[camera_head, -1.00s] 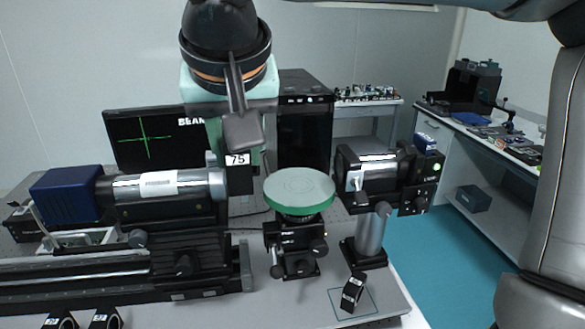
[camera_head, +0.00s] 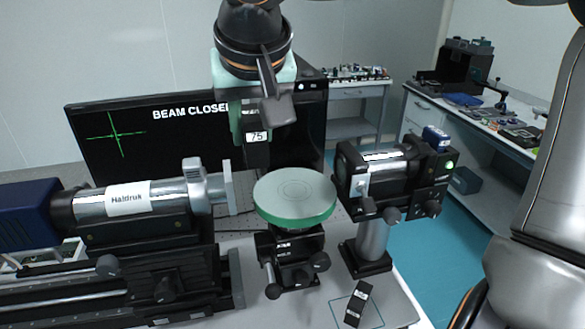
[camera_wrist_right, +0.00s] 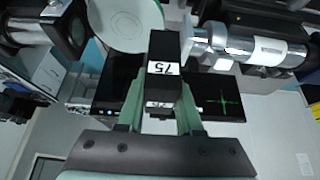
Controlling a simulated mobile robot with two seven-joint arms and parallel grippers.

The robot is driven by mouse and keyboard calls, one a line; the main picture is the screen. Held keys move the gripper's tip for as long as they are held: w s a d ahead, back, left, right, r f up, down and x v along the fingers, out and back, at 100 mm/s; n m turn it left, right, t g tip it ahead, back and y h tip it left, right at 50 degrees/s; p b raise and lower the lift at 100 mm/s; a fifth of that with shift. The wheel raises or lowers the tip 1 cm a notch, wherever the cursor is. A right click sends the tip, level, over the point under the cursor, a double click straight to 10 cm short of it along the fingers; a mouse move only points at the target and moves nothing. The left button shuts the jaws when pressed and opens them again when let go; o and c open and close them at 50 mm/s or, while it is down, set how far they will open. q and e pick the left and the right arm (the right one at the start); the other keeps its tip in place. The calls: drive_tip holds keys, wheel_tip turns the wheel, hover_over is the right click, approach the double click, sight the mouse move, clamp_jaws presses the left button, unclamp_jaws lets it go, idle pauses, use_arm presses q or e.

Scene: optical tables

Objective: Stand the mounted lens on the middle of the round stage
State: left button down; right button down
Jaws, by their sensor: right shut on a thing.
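My right gripper (camera_head: 256,122) comes down from the top middle of the head view, shut on the mounted lens (camera_head: 258,137), a dark block with a white "75" label. The right wrist view shows the mounted lens (camera_wrist_right: 163,48) between my two green fingers (camera_wrist_right: 161,100). The round stage (camera_head: 296,196) is a pale disc with a green rim and faint rings, on a black mount with knobs. It also shows in the right wrist view (camera_wrist_right: 124,22). In the head view the lens hangs by the stage's back left edge; its exact height is unclear. The stage top is bare. My left gripper is out of view.
A silver-and-black tube instrument (camera_head: 130,200) stands close left of the stage, and a black-and-silver unit on a post (camera_head: 390,180) close right. A monitor (camera_head: 110,135) stands behind. A small black mount (camera_head: 357,304) is in an outlined square in front.

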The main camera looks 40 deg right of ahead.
drive_tip(key=d+f, duration=0.2)
drive_tip(key=w+d+f, duration=0.1)
drive_tip(key=d+f, duration=0.1)
drive_tip(key=d, duration=0.1)
drive_tip(key=d+f, duration=0.3)
drive_tip(key=shift+w+d, duration=0.1)
drive_tip(key=shift+w, duration=0.1)
drive_tip(key=f, duration=0.3)
drive_tip(key=shift+d+f, duration=0.2)
drive_tip(key=shift+f, duration=0.15)
drive_tip(key=c, duration=0.6)
unclamp_jaws()
drive_tip(key=shift+o, duration=0.2)
drive_tip(key=shift+r, duration=0.2)
drive_tip(key=v, duration=1.1)
drive_tip(key=shift+s+r, duration=0.25)
drive_tip(key=shift+r, duration=0.05)
drive_tip(key=shift+a, duration=0.1)
